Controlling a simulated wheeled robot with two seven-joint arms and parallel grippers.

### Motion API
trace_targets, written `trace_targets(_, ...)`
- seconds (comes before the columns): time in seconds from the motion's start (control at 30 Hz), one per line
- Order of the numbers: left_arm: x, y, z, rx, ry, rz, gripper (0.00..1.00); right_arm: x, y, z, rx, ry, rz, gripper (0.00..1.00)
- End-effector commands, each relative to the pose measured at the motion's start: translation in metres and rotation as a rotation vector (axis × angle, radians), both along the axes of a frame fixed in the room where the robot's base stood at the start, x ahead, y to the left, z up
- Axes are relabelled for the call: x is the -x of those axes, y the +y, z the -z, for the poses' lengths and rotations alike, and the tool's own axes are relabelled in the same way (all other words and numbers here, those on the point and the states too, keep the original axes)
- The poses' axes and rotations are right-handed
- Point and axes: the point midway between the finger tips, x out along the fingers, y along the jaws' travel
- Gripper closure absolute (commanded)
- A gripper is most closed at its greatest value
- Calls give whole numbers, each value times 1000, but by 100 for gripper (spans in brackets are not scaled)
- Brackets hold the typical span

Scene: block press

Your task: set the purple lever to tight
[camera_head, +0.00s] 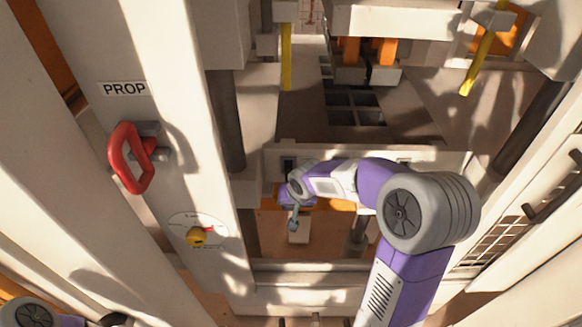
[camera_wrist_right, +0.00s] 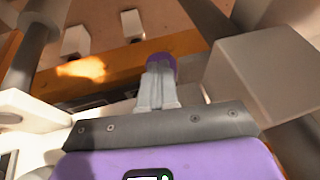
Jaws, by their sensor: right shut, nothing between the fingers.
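The purple lever's rounded knob (camera_wrist_right: 161,61) shows in the right wrist view, just past the tips of my right gripper (camera_wrist_right: 157,78). The two grey fingers are together with nothing between them. I cannot tell whether their tips touch the knob. The lever's shaft and any marks for its settings are hidden from me. In the head view my right gripper (camera_head: 292,223) points down inside the press opening, low in the middle, and I cannot make out the lever there. My left gripper is out of view; only part of my left arm shows at the bottom left corner.
On the left post are a red handle (camera_head: 126,158) under a PROP label (camera_head: 124,88) and a dial with a yellow knob (camera_head: 196,237). An orange beam (camera_wrist_right: 105,68) and a large pale block (camera_wrist_right: 262,78) lie close around the right gripper. Yellow bars (camera_head: 286,55) hang above.

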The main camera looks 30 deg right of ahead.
Motion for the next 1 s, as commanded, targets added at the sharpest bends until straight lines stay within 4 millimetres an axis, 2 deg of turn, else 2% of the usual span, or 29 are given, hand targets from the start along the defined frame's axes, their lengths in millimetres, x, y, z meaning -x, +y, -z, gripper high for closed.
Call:
trace_targets(0.03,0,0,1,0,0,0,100,4,1,8,-2,20,2,100)
trace_targets(0.47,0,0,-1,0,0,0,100,7,2,6,-3,27,3,100)
trace_targets(0.57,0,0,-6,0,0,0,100,10,4,-5,-2,22,0,100)
trace_targets(0.73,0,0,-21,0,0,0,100,19,13,-41,0,0,-12,100)
trace_targets(1.0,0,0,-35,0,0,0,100,53,19,-90,1,-4,-12,100)
